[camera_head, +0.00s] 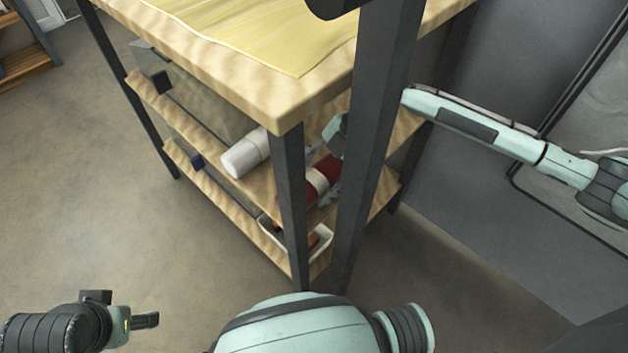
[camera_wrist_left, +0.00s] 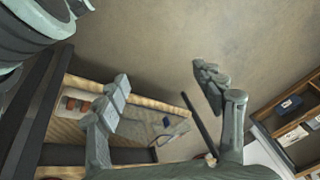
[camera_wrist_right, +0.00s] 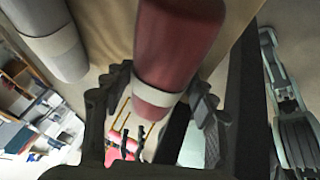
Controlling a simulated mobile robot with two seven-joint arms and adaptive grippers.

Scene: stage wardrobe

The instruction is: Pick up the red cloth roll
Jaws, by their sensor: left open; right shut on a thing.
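The red cloth roll (camera_head: 322,178) has a pale band and lies on the rack's middle shelf, partly hidden behind dark posts in the head view. My right gripper (camera_head: 328,190) reaches in from the right and is shut on it. In the right wrist view the red roll (camera_wrist_right: 176,42) runs between the two fingers of the right gripper (camera_wrist_right: 162,92), close to its pale band. I cannot tell whether the roll still touches the shelf. My left gripper (camera_head: 135,321) is open and empty at the lower left, away from the rack; its spread fingers show in the left wrist view (camera_wrist_left: 165,80).
A white roll (camera_head: 244,154) lies left of the red one. A white-rimmed tray (camera_head: 326,238) sits on the lower shelf. Dark posts (camera_head: 290,200) and the wooden top (camera_head: 285,108) crowd the right arm. Floor at the left (camera_head: 90,190) is clear.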

